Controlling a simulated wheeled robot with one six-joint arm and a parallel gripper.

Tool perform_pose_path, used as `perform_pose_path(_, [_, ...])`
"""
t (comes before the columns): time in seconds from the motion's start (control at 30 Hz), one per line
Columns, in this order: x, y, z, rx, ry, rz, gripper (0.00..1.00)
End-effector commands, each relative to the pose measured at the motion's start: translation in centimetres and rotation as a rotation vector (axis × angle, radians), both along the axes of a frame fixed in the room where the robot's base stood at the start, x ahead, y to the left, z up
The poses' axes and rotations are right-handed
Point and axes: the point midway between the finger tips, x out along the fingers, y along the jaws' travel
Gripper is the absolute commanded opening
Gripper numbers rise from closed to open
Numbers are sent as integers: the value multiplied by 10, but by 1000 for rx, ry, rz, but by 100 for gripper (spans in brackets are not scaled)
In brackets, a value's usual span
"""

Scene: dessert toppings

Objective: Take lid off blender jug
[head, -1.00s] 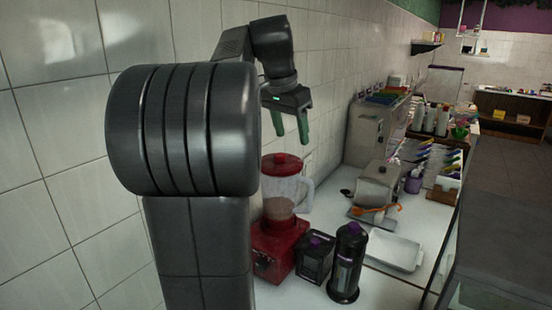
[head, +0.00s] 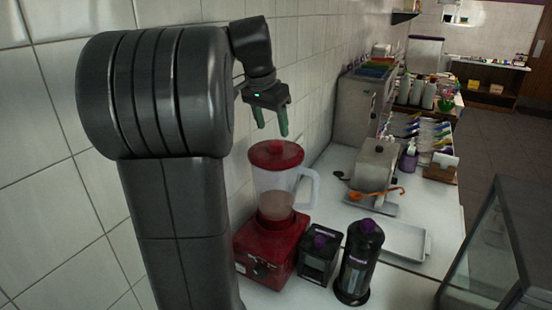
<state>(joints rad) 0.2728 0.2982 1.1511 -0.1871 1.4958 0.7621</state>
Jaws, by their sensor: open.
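The blender jug (head: 274,188) is clear with a pale handle on its right and some brownish content low inside. It stands upright on the red blender base (head: 270,250). The red lid (head: 276,154) with a small raised knob sits on top of the jug. My gripper (head: 271,132) hangs just above the lid, its two green fingers pointing down and apart. It is open and empty. Whether the fingertips touch the knob is not clear from this view.
A black box with a purple top (head: 320,254) and a black bottle (head: 359,262) stand right of the blender. A white tray (head: 400,240) and a metal container (head: 376,162) lie beyond. A tiled wall (head: 45,190) is at left, a glass case (head: 495,245) at right.

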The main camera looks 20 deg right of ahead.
Motion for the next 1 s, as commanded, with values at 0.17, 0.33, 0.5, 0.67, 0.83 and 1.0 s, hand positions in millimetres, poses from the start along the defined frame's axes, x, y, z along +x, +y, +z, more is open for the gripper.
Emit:
perform_pose_path(0.17, [1,-2,-13,0,1,0,59])
perform_pose_path(0.33, [4,-7,-34,0,1,0,59])
perform_pose_path(0.5, [7,-11,-51,0,0,0,59])
perform_pose_path(0.67, [8,-13,-53,0,-1,0,59])
perform_pose_path(0.83, [7,-13,-52,0,0,0,57])
perform_pose_path(1.0, [7,-13,-52,0,0,0,24])
